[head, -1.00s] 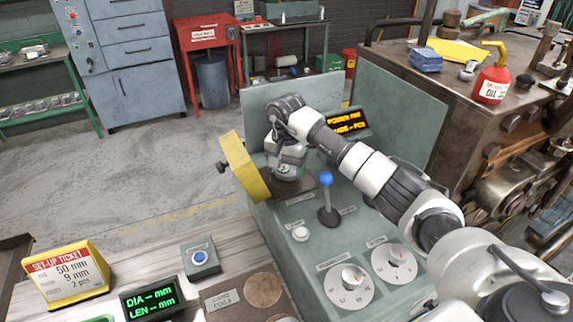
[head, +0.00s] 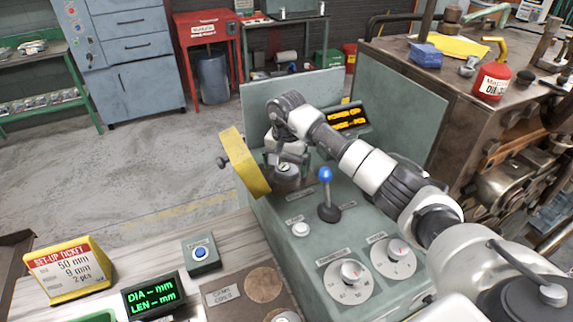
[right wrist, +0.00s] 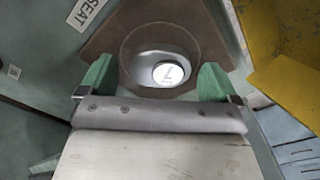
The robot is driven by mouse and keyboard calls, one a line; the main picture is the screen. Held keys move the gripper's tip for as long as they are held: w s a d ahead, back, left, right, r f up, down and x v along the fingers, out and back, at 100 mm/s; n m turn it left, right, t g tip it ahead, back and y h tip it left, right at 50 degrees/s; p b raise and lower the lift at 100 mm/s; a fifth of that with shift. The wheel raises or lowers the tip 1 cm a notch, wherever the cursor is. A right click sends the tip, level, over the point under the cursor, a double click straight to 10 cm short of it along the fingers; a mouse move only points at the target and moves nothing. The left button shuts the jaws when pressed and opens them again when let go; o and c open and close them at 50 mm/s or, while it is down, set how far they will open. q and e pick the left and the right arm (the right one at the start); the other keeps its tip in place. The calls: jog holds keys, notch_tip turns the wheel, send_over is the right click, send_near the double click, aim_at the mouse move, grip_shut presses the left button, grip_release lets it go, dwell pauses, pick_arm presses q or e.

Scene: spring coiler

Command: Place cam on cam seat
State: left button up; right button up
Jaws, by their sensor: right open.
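The cam (right wrist: 148,58) is a shiny metal piece with a white numbered top. In the right wrist view it lies within the round brown cam seat (right wrist: 105,42), toward the seat's near side. In the head view the cam (head: 288,168) sits on the machine top beside the yellow guard. My right gripper (right wrist: 155,82) is open, with its green fingertips apart on either side of the cam and a gap to each. In the head view my right gripper (head: 285,152) is just above the cam and partly hides the seat. My left gripper is not in view.
A yellow guard (head: 243,162) stands just left of the seat. A blue-knobbed lever (head: 326,178) and a lit display (head: 346,118) are to its right. A set-up ticket (head: 68,270) and a green-lit readout (head: 151,297) stand on the bench at front left.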

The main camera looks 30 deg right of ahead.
aim_at(287, 167)
notch_tip(287, 167, up, 12)
jog(key=b, duration=0.3)
dwell(0.4)
